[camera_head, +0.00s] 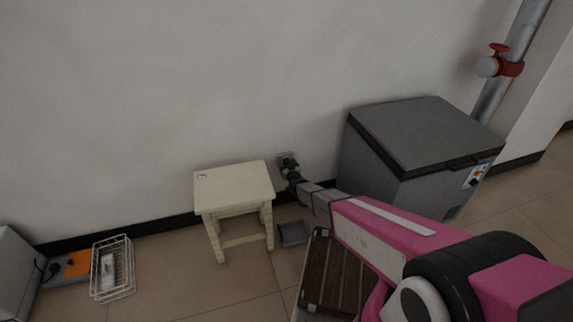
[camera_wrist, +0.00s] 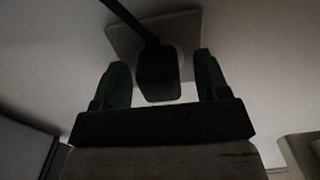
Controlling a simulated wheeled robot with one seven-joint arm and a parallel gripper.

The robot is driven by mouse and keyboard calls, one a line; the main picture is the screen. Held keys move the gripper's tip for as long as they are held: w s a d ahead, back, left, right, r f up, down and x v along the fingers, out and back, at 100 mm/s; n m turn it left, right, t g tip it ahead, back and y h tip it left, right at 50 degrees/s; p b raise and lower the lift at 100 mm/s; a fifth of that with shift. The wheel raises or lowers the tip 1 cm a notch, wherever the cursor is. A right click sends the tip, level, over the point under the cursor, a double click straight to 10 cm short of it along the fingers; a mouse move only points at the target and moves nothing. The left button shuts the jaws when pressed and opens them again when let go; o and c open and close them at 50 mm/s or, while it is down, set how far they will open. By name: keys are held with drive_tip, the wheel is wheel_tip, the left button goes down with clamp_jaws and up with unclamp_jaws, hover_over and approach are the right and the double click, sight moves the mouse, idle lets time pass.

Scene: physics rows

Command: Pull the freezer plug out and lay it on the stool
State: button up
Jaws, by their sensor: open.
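The black freezer plug (camera_wrist: 158,76) sits in the pale wall socket (camera_wrist: 186,28), with its dark cord running up to the left in the wrist view. In the head view the socket (camera_head: 284,157) is low on the wall, between the stool and the freezer. My gripper (camera_wrist: 159,82) is open, one dark green finger on each side of the plug, with gaps showing. In the head view my gripper (camera_head: 289,172) partly hides the plug. The cream stool (camera_head: 234,184) stands left of my gripper. The grey chest freezer (camera_head: 425,135) stands to the right.
A small dark grey box (camera_head: 293,233) lies on the floor beside the stool. A slatted brown wooden piece (camera_head: 325,270) lies under my arm. A white wire basket (camera_head: 112,270) and an orange item (camera_head: 78,264) are at the far left. The stool top looks mostly clear.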

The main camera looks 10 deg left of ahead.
clamp_jaws()
drive_tip(key=shift+s+d, duration=0.1)
drive_tip(key=shift+s, duration=0.1)
drive_tip(key=shift+v, duration=2.75)
drive_tip(key=shift+r, duration=0.1)
